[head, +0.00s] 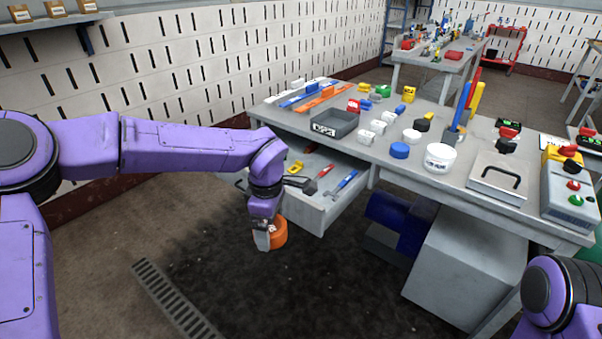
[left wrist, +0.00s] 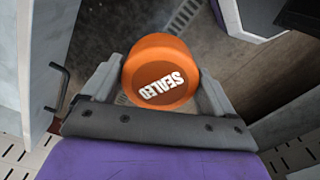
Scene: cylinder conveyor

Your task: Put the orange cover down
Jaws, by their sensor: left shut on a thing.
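The orange cover (head: 278,232) is a short round cap held by my left gripper (head: 268,238), in front of the open drawer (head: 318,210) and above the dark floor. In the left wrist view the orange cover (left wrist: 160,72) shows a darker round face with the word SEALED in white. The two fingers of my left gripper (left wrist: 162,88) are closed on its sides. Part of my right arm shows at the lower right of the head view, but its gripper is out of the picture.
The drawer holds a yellow tool (head: 295,168), a hammer and a screwdriver. The grey workbench (head: 385,178) above carries a grey tray (head: 334,122), a blue cap (head: 400,150), a white tub (head: 440,158) and several small blocks. The floor left of the drawer is clear apart from a grate (head: 175,300).

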